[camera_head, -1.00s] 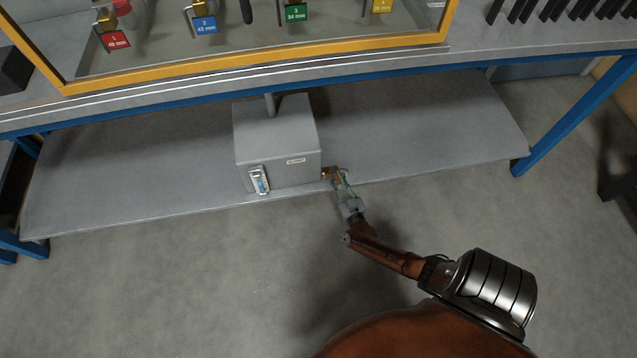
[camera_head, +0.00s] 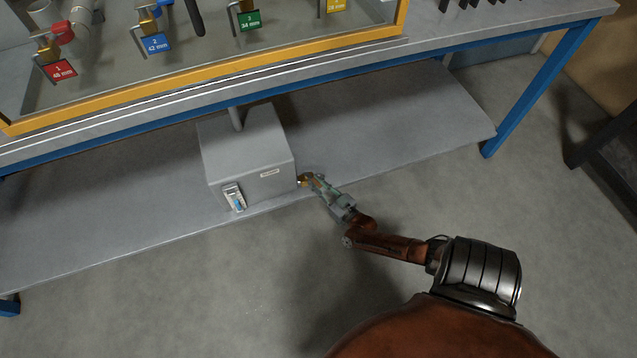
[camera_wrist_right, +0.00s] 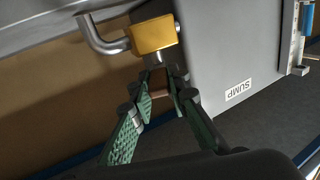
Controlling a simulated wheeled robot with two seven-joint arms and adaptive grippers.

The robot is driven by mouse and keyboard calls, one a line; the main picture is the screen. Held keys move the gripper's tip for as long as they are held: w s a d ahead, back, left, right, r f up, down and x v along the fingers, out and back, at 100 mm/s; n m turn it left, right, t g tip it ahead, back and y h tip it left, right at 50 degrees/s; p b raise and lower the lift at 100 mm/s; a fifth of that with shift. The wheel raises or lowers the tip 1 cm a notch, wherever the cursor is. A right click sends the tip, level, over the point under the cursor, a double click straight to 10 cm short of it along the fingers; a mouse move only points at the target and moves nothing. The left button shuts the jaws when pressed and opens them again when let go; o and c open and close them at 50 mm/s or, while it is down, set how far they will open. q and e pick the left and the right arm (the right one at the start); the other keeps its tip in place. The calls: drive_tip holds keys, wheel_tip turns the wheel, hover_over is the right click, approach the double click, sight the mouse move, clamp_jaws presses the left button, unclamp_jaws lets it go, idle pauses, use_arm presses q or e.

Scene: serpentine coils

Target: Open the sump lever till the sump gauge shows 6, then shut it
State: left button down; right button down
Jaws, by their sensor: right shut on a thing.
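The grey sump box (camera_head: 247,155) sits on the low shelf under the bench. In the right wrist view the box (camera_wrist_right: 215,60) bears a SUMP label. The sump gauge (camera_head: 235,197), a small white strip with blue in it, is on its front; its reading is too small to tell. A brass valve (camera_wrist_right: 153,35) with a bent grey spout (camera_wrist_right: 105,40) is at the box's side. My right gripper (camera_head: 315,183) is there, its green fingers (camera_wrist_right: 165,98) shut on the small brown sump lever (camera_wrist_right: 158,80), mostly hidden between the tips. My left gripper is not in view.
Above is the bench with a yellow-framed tray (camera_head: 225,75) and numbered valve tags, such as the blue tag (camera_head: 155,43). The low shelf (camera_head: 400,120) is bare right of the box. A blue bench leg (camera_head: 535,95) stands at right. The floor in front is clear.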

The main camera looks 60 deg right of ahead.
drive_tip(key=shift+s+d+f, duration=0.1)
drive_tip(key=shift+s+f, duration=0.1)
drive_tip(key=c, duration=2.1)
unclamp_jaws()
drive_tip(key=shift+o, duration=1.3)
drive_tip(key=shift+w+r, duration=0.15)
drive_tip(key=v, duration=1.2)
